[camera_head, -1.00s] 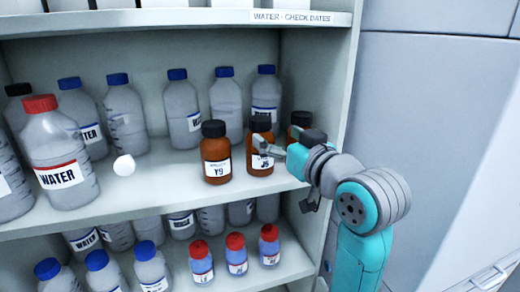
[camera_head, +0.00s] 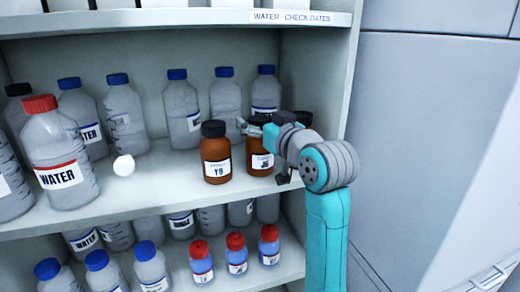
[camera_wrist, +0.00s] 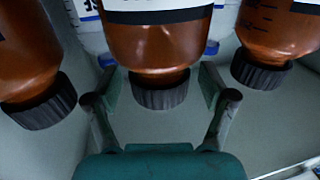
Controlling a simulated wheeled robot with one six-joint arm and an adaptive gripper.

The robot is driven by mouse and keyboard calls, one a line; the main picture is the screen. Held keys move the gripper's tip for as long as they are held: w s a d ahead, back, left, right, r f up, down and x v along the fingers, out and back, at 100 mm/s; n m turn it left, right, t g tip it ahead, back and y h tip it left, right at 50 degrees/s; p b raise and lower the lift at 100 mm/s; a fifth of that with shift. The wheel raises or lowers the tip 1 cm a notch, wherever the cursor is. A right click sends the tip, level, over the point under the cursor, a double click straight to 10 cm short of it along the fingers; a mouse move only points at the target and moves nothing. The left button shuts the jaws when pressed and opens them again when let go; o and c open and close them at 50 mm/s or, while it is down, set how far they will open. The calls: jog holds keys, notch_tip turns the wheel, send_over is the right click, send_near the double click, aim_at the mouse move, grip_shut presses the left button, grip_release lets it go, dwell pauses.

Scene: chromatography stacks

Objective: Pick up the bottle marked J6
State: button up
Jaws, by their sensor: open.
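The bottle marked J6 (camera_head: 262,161) is a brown bottle with a black cap and a white label, upright on the middle shelf. In the camera_head view my gripper (camera_head: 257,126) is at its cap and partly hides its top. In the camera_wrist view the picture is upside down. There a brown bottle (camera_wrist: 158,45) fills the centre, with its black cap (camera_wrist: 160,94) between the two fingers of my gripper (camera_wrist: 160,85). The fingers are open, one on each side of the cap and neck, with gaps visible.
A brown bottle marked Y9 (camera_head: 216,155) stands close left of J6. Another dark-capped bottle (camera_head: 303,118) is close right, mostly hidden by my arm. Clear blue-capped bottles (camera_head: 226,100) stand behind. The shelf wall (camera_head: 340,105) is at right, and another shelf lies above.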

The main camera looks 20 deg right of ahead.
grip_shut()
